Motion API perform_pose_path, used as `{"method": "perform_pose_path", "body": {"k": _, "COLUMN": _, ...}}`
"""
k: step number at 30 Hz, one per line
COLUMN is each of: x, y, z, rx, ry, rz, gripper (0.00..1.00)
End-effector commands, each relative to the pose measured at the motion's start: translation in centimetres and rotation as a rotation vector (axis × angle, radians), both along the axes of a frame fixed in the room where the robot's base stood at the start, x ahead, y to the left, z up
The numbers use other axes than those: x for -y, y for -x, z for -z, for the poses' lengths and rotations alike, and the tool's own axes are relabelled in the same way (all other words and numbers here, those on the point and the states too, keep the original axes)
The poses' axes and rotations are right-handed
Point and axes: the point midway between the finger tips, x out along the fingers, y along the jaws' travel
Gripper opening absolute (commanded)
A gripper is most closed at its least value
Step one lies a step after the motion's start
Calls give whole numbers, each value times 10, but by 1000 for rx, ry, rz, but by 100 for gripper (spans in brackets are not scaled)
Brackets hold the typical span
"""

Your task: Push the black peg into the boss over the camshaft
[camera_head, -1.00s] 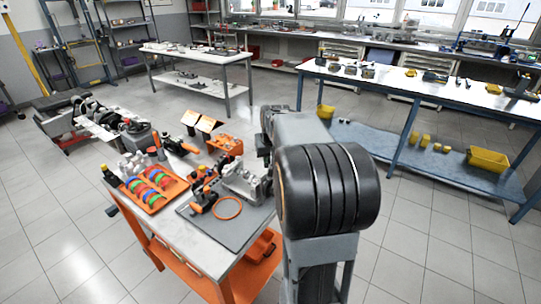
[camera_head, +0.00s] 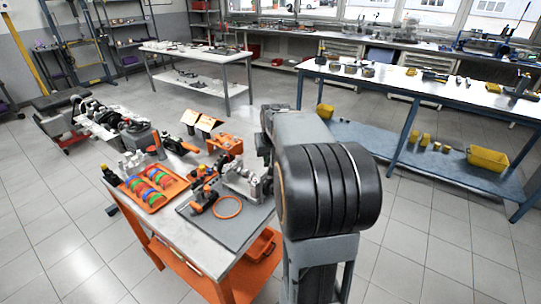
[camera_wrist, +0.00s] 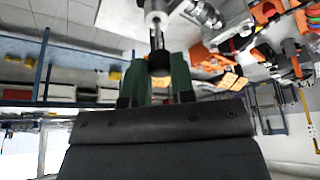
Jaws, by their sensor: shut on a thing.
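In the wrist view, my gripper (camera_wrist: 160,82) has its two green fingers shut on the black peg (camera_wrist: 159,64). The peg's dark shaft points up the picture, toward a pale round boss (camera_wrist: 156,17) on the grey engine part. The shaft's tip lies at or close to the boss; I cannot tell how far in it is. In the head view, the grey engine part (camera_head: 243,181) stands on a dark mat on the workbench, just left of my arm. My gripper and the peg are hidden there, and I cannot make out the camshaft.
Black-and-orange tools crowd the engine part's left side.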

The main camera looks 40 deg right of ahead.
Motion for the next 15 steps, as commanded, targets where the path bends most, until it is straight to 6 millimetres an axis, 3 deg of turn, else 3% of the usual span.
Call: {"method": "perform_pose_path", "body": {"k": 15, "x": 0, "y": 0, "z": 7, "rx": 0, "ry": 0, "rz": 0, "gripper": 0}}
